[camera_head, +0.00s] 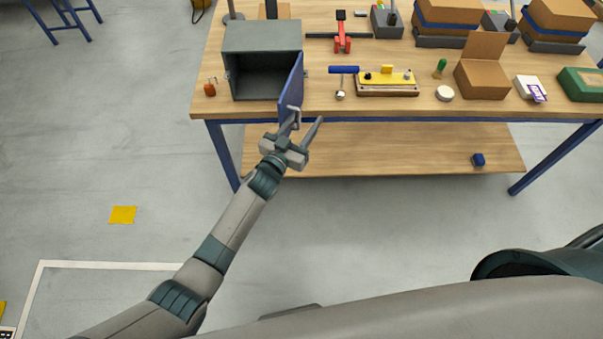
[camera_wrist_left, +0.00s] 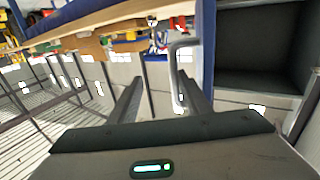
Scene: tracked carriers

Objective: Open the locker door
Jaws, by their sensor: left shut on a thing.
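The grey locker (camera_head: 262,38) stands at the left of the workbench, its front towards me. Its blue door (camera_head: 290,86) is hinged on the right and swung well out, so the dark inside shows and looks empty. The pale bent door handle (camera_head: 296,111) is at the door's near edge. My left gripper (camera_head: 306,121) is at the handle, in front of the bench edge, and is shut on it. In the left wrist view the handle (camera_wrist_left: 177,70) comes down between the fingers, close to the right one; the door (camera_wrist_left: 205,45) is beside it.
The wooden bench (camera_head: 420,108) has a lower shelf (camera_head: 400,150) beneath it. A small orange item (camera_head: 210,88) stands left of the locker. A blue-handled tool (camera_head: 343,70) and a yellow-topped fixture (camera_head: 388,79) lie right of the door.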

